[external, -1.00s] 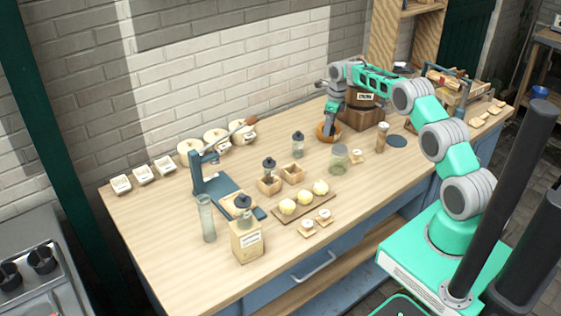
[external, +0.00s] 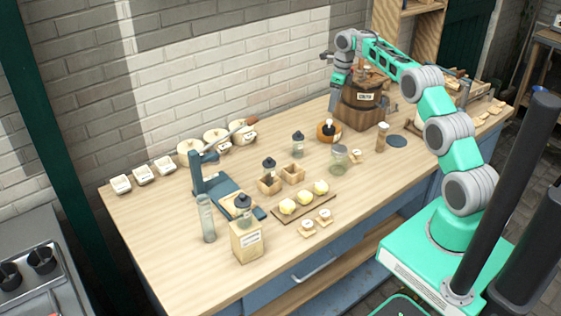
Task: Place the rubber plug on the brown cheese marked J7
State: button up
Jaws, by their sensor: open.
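A round orange-brown thing (external: 321,134), which may be the brown cheese, sits on the table in front of the barrel. A small dark and white piece (external: 329,126) shows at its top. It may be the rubber plug, but it is too small to identify, and I cannot tell whether it rests on top or inside. No J7 mark can be read. My gripper (external: 336,110) is open, pointing down, above and slightly behind the orange-brown thing and apart from it.
A dark wooden barrel (external: 362,110) stands right of my gripper. A glass jar (external: 339,158) and a dark-lidded jar (external: 298,144) stand in front. A blue press (external: 208,178), a tray of yellow balls (external: 276,213) and pale round pots (external: 217,140) lie further left.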

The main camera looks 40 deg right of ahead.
jog(key=s+a+r+n+t, duration=0.2)
jog(key=s+a+r+n, duration=0.9)
jog(key=s+r+n, duration=0.3)
jog(key=s+a+f+n, duration=0.1)
jog(key=s+f+n, duration=0.2)
jog(key=s+n, duration=0.4)
jog(key=s+a+f+n+t, duration=0.1)
jog(key=s+f+n, duration=0.2)
jog(key=s+n, duration=0.5)
jog(key=s, duration=0.5)
jog(key=shift+s+a+f+n+t+h, duration=0.3)
jog(key=shift+a+f+h, duration=0.05)
jog(key=shift+h, duration=0.05)
